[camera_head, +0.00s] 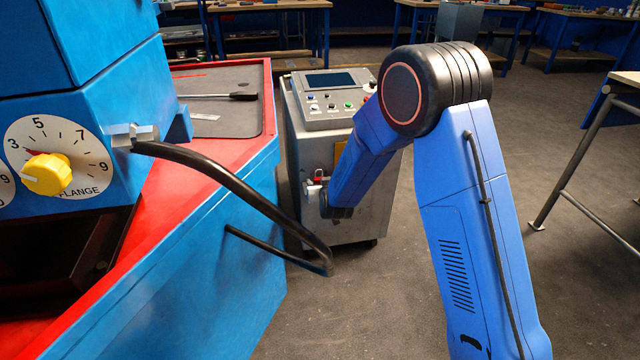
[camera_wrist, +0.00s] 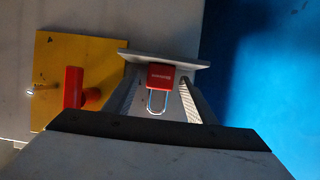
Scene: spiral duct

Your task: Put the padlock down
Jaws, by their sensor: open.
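The padlock (camera_wrist: 160,77) has a small red body and a silver shackle, in the wrist view. Its body lies against a light grey ledge (camera_wrist: 190,63), and its shackle points toward my gripper. My gripper (camera_wrist: 158,98) is open, with one finger on each side of the padlock and gaps between. In the head view, a small red bit of the padlock (camera_head: 318,173) shows by my gripper (camera_head: 313,190), in front of the grey control cabinet (camera_head: 362,222). I cannot tell exactly how the padlock rests on the ledge.
A yellow plate (camera_wrist: 52,62) with a red handle (camera_wrist: 74,88) is left of the padlock in the wrist view. The blue and red machine (camera_head: 225,265), with a black bent lever (camera_head: 245,195), stands left. A table (camera_head: 620,85) is at right; floor between is clear.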

